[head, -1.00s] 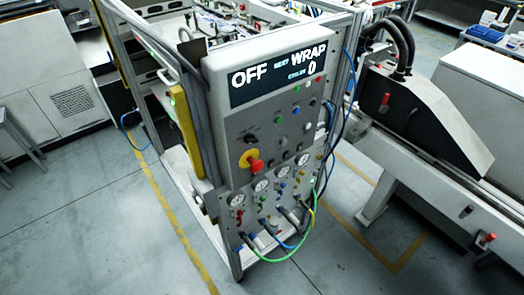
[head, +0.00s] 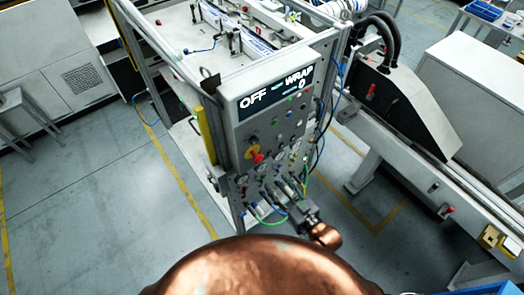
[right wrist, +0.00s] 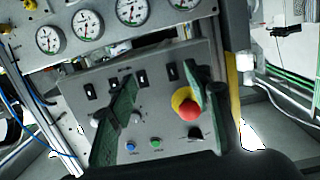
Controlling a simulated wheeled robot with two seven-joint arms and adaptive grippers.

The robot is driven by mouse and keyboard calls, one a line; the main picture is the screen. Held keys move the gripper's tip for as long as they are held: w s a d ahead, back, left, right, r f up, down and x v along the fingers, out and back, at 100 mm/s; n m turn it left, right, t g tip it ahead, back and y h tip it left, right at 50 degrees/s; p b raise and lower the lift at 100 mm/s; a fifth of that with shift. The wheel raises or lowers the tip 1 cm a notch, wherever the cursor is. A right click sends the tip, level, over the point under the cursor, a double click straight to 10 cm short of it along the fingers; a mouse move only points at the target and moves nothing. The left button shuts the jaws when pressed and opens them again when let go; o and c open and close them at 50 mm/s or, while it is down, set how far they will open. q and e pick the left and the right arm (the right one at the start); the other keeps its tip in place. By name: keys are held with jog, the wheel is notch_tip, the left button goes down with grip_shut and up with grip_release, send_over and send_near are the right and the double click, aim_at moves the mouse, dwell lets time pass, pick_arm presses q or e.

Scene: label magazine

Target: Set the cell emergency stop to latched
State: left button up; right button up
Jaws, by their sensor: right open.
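The cell emergency stop (head: 257,156) is a red mushroom button on a yellow base, on the left side of the grey control panel (head: 242,130). In the upside-down right wrist view, the red button (right wrist: 189,108) shows right of centre. My right gripper (right wrist: 160,78) is open and empty, its two green fingers spread before the panel. One finger overlaps the right edge of the yellow base; I cannot tell whether it touches. In the head view my right gripper (head: 290,190) is dark and small, before the gauges below the button. My left gripper is not in view.
A display (head: 275,90) above the button reads OFF, WRAP and 0. Smaller buttons and knobs surround the stop. Gauges and hoses (head: 268,220) lie below. A yellow post (head: 206,134) stands left of the panel. Open floor (head: 90,200) lies to the left.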

jog(key=y+p, duration=0.1)
jog(key=y, duration=0.1)
send_near(260, 160)
jog(key=x, duration=0.2)
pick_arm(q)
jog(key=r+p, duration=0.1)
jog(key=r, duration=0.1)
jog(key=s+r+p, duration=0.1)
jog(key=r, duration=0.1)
pick_arm(e)
jog(key=shift+n+t, duration=0.3)
jog(key=x, duration=0.7)
jog(key=shift+w+a, duration=0.1)
jog(key=shift+a, duration=0.05)
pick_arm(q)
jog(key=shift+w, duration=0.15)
pick_arm(e)
grip_shut()
